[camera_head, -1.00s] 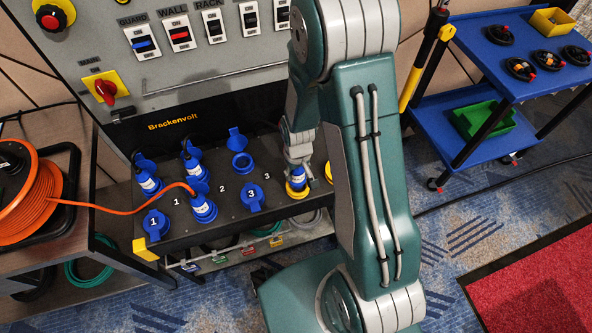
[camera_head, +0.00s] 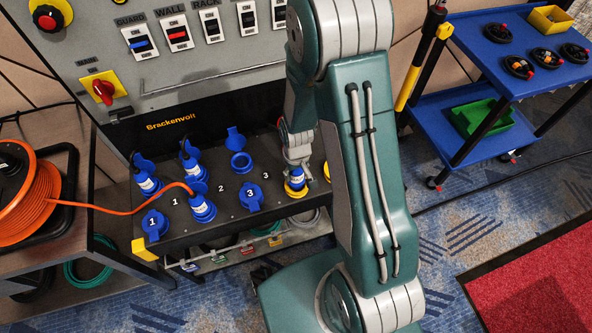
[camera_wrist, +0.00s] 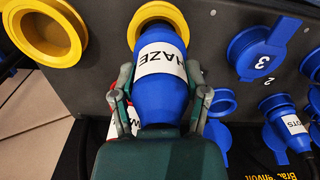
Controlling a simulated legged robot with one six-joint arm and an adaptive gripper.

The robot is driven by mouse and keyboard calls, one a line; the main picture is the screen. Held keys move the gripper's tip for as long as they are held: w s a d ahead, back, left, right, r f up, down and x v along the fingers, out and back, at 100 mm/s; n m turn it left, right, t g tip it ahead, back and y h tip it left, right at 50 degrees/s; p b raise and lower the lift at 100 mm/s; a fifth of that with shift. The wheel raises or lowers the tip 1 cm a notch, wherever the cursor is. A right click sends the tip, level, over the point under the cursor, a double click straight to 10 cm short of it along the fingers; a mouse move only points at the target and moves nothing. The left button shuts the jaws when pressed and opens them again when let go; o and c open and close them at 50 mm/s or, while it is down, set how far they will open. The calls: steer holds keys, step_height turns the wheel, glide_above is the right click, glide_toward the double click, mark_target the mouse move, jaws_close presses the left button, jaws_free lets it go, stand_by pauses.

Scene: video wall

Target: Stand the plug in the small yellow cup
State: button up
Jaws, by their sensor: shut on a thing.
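The plug (camera_wrist: 160,85) is blue with a white label reading "HAZE". In the wrist view my gripper (camera_wrist: 162,97) is shut on it, one finger on each side. The plug's far end overlaps the mouth of the small yellow cup (camera_wrist: 148,13); how deep it sits is hidden. In the head view my gripper (camera_head: 298,158) points down, with the blue plug (camera_head: 296,177) below it, roughly upright over the yellow cup (camera_head: 296,192). A larger yellow cup (camera_wrist: 78,38) stands beside it in the wrist view.
The dark Brackenvolt panel (camera_head: 222,205) carries blue plugs (camera_head: 202,206) and lidded sockets (camera_head: 251,194) left of my gripper. An orange cable (camera_head: 110,208) runs from a reel (camera_head: 30,200) to one plug. A blue trolley (camera_head: 470,40) stands at the right.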

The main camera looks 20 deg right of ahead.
steer(key=shift+f, duration=1.1)
stand_by(0.3)
steer(key=o, duration=1.4)
steer(key=shift+r, duration=3)
